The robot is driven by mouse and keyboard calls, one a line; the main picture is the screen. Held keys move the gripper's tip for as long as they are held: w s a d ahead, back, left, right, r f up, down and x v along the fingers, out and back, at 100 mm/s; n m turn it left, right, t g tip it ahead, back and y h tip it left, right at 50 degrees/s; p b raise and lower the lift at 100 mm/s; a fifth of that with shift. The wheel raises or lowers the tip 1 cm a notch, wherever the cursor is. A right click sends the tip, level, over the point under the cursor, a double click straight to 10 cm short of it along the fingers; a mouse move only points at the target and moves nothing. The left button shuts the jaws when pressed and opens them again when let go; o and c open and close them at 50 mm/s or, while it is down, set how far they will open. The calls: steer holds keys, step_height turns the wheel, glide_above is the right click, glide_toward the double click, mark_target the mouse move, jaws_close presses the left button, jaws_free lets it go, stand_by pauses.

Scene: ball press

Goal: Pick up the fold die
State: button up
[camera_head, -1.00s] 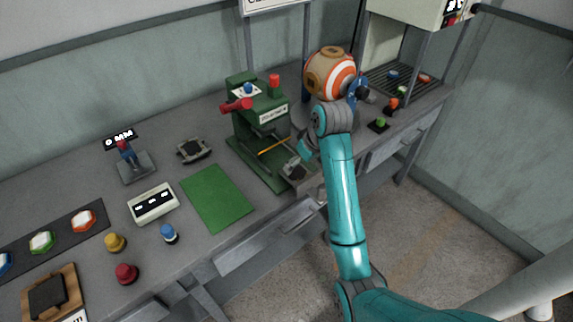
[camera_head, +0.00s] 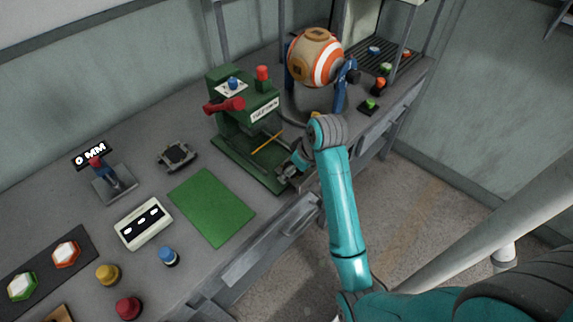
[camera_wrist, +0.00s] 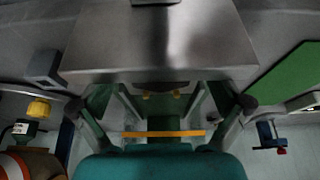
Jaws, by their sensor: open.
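A small grey metal block (camera_head: 287,171), which may be the fold die, sits at the front end of the green press base, its label unreadable. My gripper (camera_head: 294,164) is open just above and beside it in the head view, partly hiding it. In the wrist view the open fingers (camera_wrist: 160,105) are spread wide, with a broad metal surface (camera_wrist: 160,45) across the top. I cannot tell whether that surface is the block or whether the fingers touch it. Another grey die-like piece (camera_head: 178,155) lies on the table left of the press.
The green press (camera_head: 240,110) with its yellow bar (camera_head: 267,142) stands close behind my gripper. A striped drum (camera_head: 315,58) on blue supports stands to its right. A green mat (camera_head: 211,207) lies left of it. The table's front edge (camera_head: 265,240) is near.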

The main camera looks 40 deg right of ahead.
steer(key=c, duration=1.2)
steer(key=shift+r, duration=0.1)
